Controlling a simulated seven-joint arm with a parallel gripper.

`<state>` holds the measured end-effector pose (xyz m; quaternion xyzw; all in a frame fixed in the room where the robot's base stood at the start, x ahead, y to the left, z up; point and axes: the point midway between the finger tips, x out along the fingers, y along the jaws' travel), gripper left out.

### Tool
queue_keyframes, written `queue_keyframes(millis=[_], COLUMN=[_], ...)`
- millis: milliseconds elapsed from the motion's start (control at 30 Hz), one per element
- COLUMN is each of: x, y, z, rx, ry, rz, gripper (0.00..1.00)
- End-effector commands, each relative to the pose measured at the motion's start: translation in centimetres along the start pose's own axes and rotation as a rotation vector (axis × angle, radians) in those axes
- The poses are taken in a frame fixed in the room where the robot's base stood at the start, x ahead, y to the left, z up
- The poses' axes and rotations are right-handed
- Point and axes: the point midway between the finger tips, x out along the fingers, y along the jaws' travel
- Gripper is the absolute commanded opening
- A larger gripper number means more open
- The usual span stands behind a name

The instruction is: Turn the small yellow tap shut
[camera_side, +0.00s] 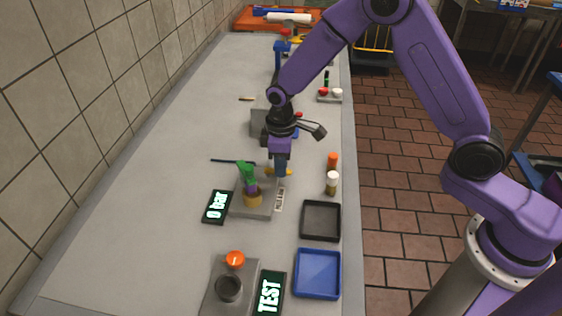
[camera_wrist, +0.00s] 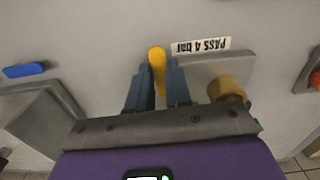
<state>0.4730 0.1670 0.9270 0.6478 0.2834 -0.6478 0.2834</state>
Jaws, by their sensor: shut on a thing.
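The small yellow tap (camera_wrist: 157,60) shows in the wrist view as a rounded yellow handle sticking out between my two blue-grey fingers. My gripper (camera_wrist: 159,80) is shut on it; the fingers hide its lower part. In the side view my gripper (camera_side: 280,174) points down at the right edge of a grey block (camera_side: 252,211), and only small bits of the yellow tap (camera_side: 289,171) show around the fingertips. How far the tap is turned cannot be told. The block carries a green, purple and brass fitting (camera_side: 249,185). A black display (camera_side: 216,207) beside it reads "0 bar".
A "PASS 4 bar" label (camera_wrist: 200,46) lies by the block. Orange-capped and white-capped bottles (camera_side: 332,183), a black tray (camera_side: 320,221) and a blue tray (camera_side: 317,274) stand along the right edge. A "TEST" display (camera_side: 268,292) and an orange knob (camera_side: 235,260) are nearest. The left bench is clear.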

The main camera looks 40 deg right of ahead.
Motion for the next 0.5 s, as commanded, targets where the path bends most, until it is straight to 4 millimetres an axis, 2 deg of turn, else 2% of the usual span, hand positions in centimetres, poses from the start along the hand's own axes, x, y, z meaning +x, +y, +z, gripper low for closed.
queue_keyframes(millis=[500], x=[-0.03], y=[-0.17], z=[0.04], rx=[0.059], ry=[-0.001], rz=[-0.001], gripper=[0.0])
